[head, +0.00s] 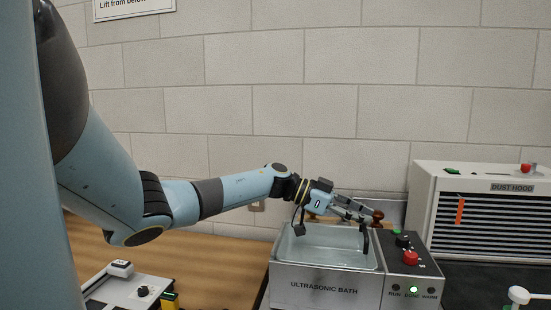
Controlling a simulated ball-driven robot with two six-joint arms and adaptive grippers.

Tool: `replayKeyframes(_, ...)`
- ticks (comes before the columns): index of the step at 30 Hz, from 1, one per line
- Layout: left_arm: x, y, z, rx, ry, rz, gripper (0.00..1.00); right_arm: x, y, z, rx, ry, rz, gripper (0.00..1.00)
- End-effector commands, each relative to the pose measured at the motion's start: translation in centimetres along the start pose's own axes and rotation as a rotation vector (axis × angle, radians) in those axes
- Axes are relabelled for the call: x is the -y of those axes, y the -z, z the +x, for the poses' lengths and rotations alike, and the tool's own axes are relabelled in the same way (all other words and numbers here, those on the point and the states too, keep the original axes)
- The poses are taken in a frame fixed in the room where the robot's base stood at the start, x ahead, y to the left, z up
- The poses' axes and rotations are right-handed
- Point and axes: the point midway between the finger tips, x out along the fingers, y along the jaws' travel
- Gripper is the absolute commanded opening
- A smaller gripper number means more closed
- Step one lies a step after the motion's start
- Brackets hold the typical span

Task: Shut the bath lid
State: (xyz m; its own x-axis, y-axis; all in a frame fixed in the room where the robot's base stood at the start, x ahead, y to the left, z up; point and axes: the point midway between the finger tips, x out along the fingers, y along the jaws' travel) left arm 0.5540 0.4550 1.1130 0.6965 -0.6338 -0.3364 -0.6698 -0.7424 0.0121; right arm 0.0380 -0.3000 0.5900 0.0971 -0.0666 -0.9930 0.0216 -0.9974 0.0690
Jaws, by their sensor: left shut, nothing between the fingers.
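The ultrasonic bath (322,289) is a grey metal box on the bench at lower centre-right. Its top is open and the pale basin inside shows. A grey panel (395,211), which looks like the raised lid, stands at the bath's back edge, mostly hidden behind my gripper. A dark red-brown knob (377,216) shows by the fingertips; I cannot tell whether they touch it. My left gripper (366,214) is shut and empty, reaching over the back of the basin from the left. My right gripper is not in view.
The bath's control panel (408,265) has a red button and a lit green lamp. A white dust hood (487,175) stands at right. A white device (128,290) sits at lower left.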

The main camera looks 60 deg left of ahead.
Motion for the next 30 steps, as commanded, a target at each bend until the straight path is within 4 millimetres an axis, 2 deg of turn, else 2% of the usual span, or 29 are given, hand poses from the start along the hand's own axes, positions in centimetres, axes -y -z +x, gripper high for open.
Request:
replayKeyframes(5, 0.0, 0.4, -0.3, 0.001, 0.0, -0.001, 0.0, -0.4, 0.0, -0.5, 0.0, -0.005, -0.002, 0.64)
replayKeyframes(8, 0.2, 1.3, -1.1, 0.0, 0.001, -0.002, 0.0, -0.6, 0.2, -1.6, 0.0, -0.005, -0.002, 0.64)
replayKeyframes(13, 0.6, 3.8, -3.3, 0.001, 0.003, -0.001, 0.0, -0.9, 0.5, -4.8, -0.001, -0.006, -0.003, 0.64)
replayKeyframes(14, 0.7, 3.9, -3.9, 0.004, 0.004, 0.001, 0.0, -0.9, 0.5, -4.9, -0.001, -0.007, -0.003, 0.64)
replayKeyframes(16, 0.6, 3.4, -5.7, 0.011, 0.003, 0.004, 0.0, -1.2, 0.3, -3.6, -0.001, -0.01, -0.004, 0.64)
replayKeyframes(21, 0.6, 4.3, -9.6, 0.01, 0.003, 0.0, 0.0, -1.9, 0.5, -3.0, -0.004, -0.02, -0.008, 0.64)
replayKeyframes(25, 0.5, 4.9, -11.5, 0.007, 0.002, -0.001, 0.0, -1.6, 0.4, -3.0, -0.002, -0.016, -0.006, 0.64)
replayKeyframes(30, 0.5, 5.4, -12.6, 0.002, 0.002, 0.0, 0.0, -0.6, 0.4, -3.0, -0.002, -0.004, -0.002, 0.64)
